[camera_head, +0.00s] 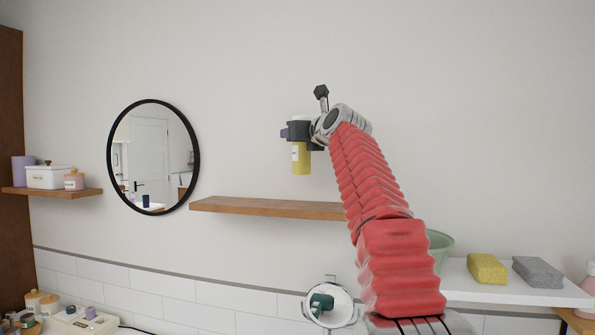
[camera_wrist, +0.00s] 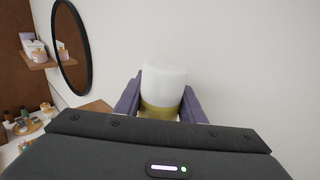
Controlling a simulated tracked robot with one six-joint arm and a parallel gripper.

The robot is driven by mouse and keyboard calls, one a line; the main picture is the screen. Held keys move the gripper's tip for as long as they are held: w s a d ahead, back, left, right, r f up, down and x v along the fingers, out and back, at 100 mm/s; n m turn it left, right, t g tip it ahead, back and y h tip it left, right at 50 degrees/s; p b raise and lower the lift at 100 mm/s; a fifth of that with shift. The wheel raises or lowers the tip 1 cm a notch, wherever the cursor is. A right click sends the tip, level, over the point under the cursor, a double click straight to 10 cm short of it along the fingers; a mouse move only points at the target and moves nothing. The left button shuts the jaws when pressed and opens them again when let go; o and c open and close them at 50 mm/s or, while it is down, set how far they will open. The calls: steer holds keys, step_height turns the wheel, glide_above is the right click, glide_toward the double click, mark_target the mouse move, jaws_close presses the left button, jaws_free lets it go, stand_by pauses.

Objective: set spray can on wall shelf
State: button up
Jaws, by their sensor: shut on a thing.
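The spray can (camera_head: 301,160) has a yellow body with a small white label and is upright in the head view. My gripper (camera_head: 298,136) is shut on its upper part and holds it in the air above the wall shelf (camera_head: 260,207). The shelf is a bare brown wooden board on the wall; its right end is hidden behind my red-sleeved arm. In the wrist view the can's white top (camera_wrist: 164,82) and yellow band sit between my gripper's purple fingers (camera_wrist: 160,105). A clear gap shows between the can's bottom and the shelf.
A round black-framed mirror (camera_head: 109,160) hangs left of the shelf. A smaller shelf (camera_head: 50,192) at far left bears a white box, a purple container and a pink jar. At right, a white surface (camera_head: 460,288) bears a green bowl (camera_head: 440,246), a yellow sponge (camera_head: 487,268) and a grey one (camera_head: 538,271).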

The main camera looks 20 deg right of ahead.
steer(key=shift+f, duration=2.55)
steer(key=shift+s+f, duration=0.1)
steer(key=shift+f, duration=1.65)
steer(key=o, duration=1.1)
steer(key=shift+s+d, duration=0.2)
steer(key=shift+s, duration=2.8)
steer(key=shift+s+d, duration=0.2)
steer(key=shift+s, duration=2.75)
